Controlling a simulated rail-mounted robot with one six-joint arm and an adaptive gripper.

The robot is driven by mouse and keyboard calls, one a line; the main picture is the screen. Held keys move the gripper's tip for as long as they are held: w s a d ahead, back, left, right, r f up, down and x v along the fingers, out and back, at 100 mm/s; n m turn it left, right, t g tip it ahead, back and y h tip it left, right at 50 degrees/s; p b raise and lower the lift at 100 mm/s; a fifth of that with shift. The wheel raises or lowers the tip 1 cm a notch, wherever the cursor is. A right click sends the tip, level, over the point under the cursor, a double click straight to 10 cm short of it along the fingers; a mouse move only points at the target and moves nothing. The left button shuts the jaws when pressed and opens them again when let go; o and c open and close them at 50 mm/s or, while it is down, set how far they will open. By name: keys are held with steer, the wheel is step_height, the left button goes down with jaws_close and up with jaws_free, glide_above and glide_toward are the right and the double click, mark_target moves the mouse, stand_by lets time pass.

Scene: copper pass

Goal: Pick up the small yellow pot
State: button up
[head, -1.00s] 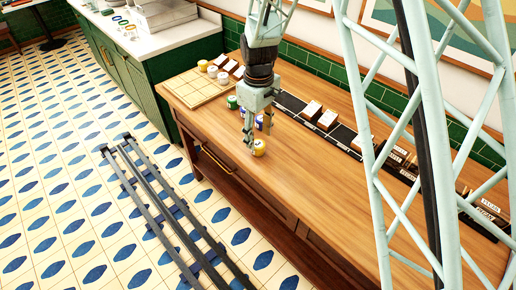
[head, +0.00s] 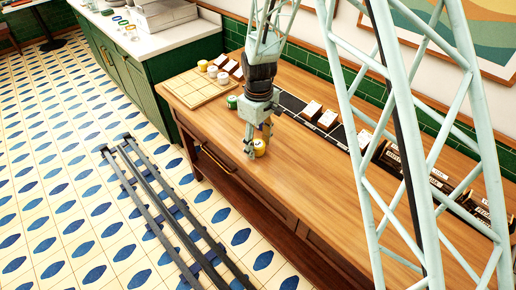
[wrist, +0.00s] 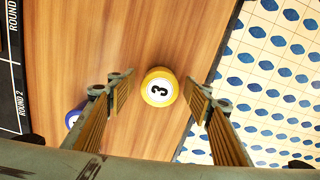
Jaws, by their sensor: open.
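The small yellow pot (head: 260,148) stands on the wooden counter near its front edge. It also shows in the wrist view (wrist: 159,87), with a white lid marked 3. My gripper (head: 258,152) is low over the counter, with its fingers close to the pot. In the wrist view my gripper (wrist: 160,90) is open, one finger on each side of the pot, with a gap to each. The pot lies about midway between the fingertips, a little toward their far end. I cannot tell whether the fingertips reach down beside it.
A blue pot (wrist: 75,117) stands left of my left finger in the wrist view. A green pot (head: 232,102) stands behind my gripper. A wooden gridded board (head: 195,92) with white pots lies at the counter's far end. A black strip (head: 292,103) holds small boxes.

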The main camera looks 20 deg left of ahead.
steer(key=shift+c, duration=0.6)
steer(key=c, duration=0.9)
steer(key=shift+r, duration=0.1)
steer(key=shift+r, duration=1.3)
steer(key=s+a+r, duration=0.1)
steer(key=s+a, duration=0.1)
steer(key=s, duration=0.5)
steer(key=s+a+r, duration=0.1)
steer(key=s+a, duration=0.2)
steer(key=s, duration=0.5)
steer(key=shift+r, duration=0.1)
